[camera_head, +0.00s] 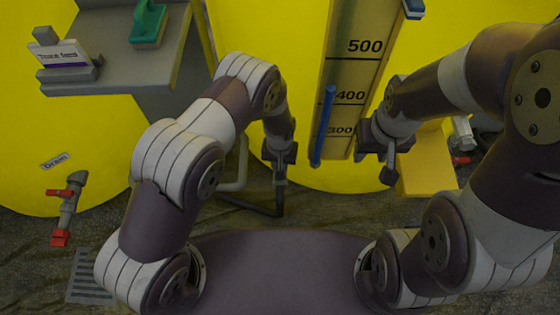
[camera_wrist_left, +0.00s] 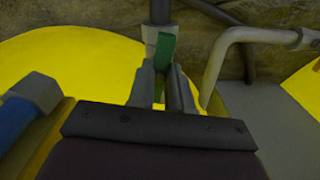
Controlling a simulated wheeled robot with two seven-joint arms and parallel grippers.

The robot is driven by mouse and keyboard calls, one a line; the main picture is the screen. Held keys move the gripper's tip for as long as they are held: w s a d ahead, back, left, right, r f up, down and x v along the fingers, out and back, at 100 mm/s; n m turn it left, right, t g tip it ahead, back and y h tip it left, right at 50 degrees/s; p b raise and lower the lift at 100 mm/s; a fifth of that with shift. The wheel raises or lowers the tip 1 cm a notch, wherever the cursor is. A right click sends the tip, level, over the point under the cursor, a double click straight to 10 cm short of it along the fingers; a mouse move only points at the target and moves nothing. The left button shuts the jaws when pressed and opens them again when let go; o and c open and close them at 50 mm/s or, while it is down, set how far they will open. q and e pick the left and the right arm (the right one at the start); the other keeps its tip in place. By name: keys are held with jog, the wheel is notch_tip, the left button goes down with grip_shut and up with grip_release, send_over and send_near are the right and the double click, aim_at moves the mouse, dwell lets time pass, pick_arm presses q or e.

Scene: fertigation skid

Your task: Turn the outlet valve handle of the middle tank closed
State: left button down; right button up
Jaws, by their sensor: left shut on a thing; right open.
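The middle tank (camera_head: 300,60) is a large yellow tank with a level scale reading 300 to 500. My left gripper (camera_head: 280,172) is low in front of this tank. In the left wrist view its fingers (camera_wrist_left: 162,92) are shut on a green handle (camera_wrist_left: 165,50). The handle lies against a grey upright pipe or valve body (camera_wrist_left: 159,12); the gripper hides part of the handle, and its exact angle is hard to tell. In the head view the handle is hidden by the gripper. My right gripper (camera_head: 377,160) is open and empty, right of the scale.
A blue tube (camera_head: 323,125) stands before the scale. A grey pipe (camera_wrist_left: 222,55) bends close to the right of my left gripper. Left are a drain valve with red handles (camera_head: 66,205) and a grey shelf (camera_head: 125,70) with a green brush (camera_head: 148,24).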

pick_arm(q)
jog(key=m+p, duration=0.1)
jog(key=m, duration=0.2)
jog(key=shift+a+r+m+p, duration=0.1)
jog(key=shift+m+p, duration=0.25)
jog(key=shift+m, duration=0.05)
jog(key=m+p, duration=0.1)
jog(key=m, duration=0.2)
jog(key=m+p, duration=0.1)
jog(key=m, duration=0.4)
jog(key=shift+a, duration=0.1)
jog(key=shift+w+m+p, duration=0.15)
jog(key=shift+m+p, duration=0.15)
jog(key=shift+m, duration=2)
jog(key=c, duration=1)
grip_release()
jog(key=shift+c, duration=0.2)
